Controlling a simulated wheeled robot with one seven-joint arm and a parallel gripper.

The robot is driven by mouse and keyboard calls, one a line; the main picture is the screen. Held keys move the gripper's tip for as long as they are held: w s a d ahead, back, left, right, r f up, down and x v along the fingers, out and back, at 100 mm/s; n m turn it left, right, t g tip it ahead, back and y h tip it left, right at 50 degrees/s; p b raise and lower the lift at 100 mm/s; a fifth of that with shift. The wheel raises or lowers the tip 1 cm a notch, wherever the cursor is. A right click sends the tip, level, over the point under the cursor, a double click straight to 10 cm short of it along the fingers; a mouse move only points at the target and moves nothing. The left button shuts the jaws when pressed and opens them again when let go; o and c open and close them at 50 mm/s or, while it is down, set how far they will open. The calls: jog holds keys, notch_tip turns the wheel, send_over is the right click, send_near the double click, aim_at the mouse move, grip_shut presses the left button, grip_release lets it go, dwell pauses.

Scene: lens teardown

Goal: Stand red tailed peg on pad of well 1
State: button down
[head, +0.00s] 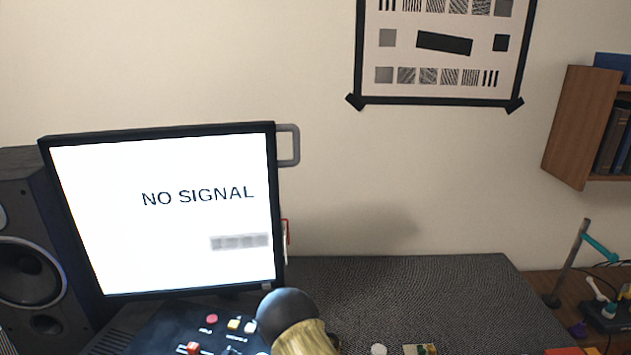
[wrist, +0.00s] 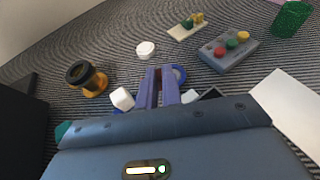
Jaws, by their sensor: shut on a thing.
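My gripper (wrist: 158,86) shows in the wrist view as two purple-grey fingers, close together with a narrow gap. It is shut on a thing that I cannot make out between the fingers. I cannot pick out the red tailed peg for sure. A grey block (wrist: 213,62) with red, green and yellow round tops stands at the upper right. I cannot tell which thing is well 1, and no number or pad of it is readable. A blue round thing (wrist: 181,75) shows partly behind the fingertips.
A black and gold lens-like piece (wrist: 87,77) stands left of the fingers. A white disc (wrist: 145,48), a beige plate (wrist: 183,31) with small pieces and a green cup (wrist: 291,17) lie beyond. A monitor (head: 165,215) reading NO SIGNAL stands at left in the head view.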

jog(key=shift+w+d+f+n+y, duration=0.3)
jog(key=shift+f+n+y, duration=0.2)
jog(key=shift+y, duration=0.1)
jog(key=shift+w+f+n+t+y, duration=0.2)
jog(key=shift+f+n+t+y, duration=0.05)
jog(key=shift+f+n+y, duration=0.25)
jog(key=shift+w+f+n+t+y, duration=0.15)
jog(key=shift+f+n+t+y, duration=0.15)
jog(key=shift+n+y, duration=0.25)
jog(key=shift+w+a+f+n+t+y, duration=0.1)
jog(key=shift+a+f+n+t+y, duration=0.1)
jog(key=shift+f+n+y, duration=0.5)
jog(key=shift+a+f+n+t+y, duration=0.15)
jog(key=shift+f+n+y, duration=0.2)
jog(key=shift+n+y, duration=0.35)
jog(key=shift+d, duration=0.1)
